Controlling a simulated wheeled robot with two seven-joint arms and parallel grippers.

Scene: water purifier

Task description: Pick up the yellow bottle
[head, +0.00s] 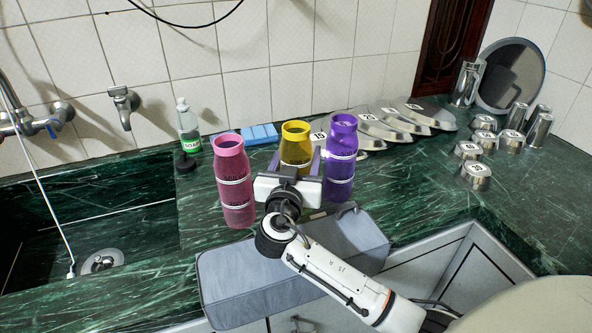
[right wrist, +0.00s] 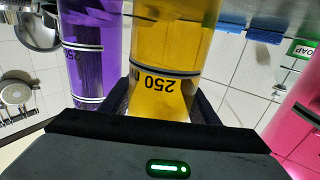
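The yellow bottle (head: 296,143) stands upright on the green counter between a pink bottle (head: 233,180) and a purple bottle (head: 340,158). My right gripper (head: 295,162) reaches it from the front, with one finger on each side. In the right wrist view, the yellow bottle (right wrist: 172,60) with its "250" label sits between the dark fingers (right wrist: 163,108). A narrow gap shows at its left side, so the fingers look open around it. The gripper hides the bottle's lower part in the head view. My left gripper is not in view.
The purple bottle stands close to the right finger. A soap bottle (head: 188,125) and blue sponge (head: 258,135) are behind at left. A grey box (head: 225,285) is below the arm.

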